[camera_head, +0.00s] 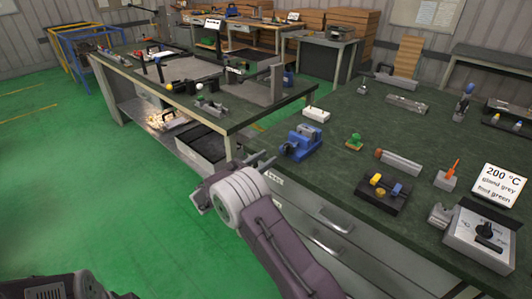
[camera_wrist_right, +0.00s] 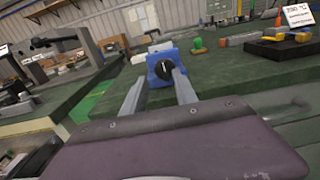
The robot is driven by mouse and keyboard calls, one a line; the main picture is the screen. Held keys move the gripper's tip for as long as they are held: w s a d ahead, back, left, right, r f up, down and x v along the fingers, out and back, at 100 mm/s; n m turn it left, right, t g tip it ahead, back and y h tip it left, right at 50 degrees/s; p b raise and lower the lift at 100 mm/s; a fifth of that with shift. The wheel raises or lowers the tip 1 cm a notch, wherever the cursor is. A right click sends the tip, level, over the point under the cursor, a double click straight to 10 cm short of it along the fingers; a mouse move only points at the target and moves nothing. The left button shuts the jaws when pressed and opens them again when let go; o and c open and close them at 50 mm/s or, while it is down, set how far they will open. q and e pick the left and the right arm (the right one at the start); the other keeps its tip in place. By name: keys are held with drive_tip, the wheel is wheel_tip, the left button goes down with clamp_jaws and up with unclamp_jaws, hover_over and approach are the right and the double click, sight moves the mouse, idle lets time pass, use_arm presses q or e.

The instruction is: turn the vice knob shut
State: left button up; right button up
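The blue vice (camera_head: 301,142) stands on the green bench top near its front left corner. In the right wrist view the vice (camera_wrist_right: 158,53) is straight ahead, and its round black knob (camera_wrist_right: 164,68) faces me with a pale mark on it. My right gripper (camera_head: 266,158) is open and empty in front of the vice. In the wrist view its two fingers (camera_wrist_right: 158,77) frame the knob, one to each side. I cannot tell whether they touch it. The gap between the vice jaws is not clear. My left gripper does not show.
Drawers (camera_head: 325,217) are below. Another bench stands left, with green floor beside it.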

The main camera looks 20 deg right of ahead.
sight(285, 151)
drive_tip(key=x, duration=0.5)
drive_tip(key=f+b+x, duration=0.1)
drive_tip(key=x, duration=0.2)
drive_tip(key=shift+s+d+f, duration=0.1)
drive_tip(key=shift+s+f, duration=0.05)
drive_tip(key=shift+s, duration=0.2)
clamp_jaws()
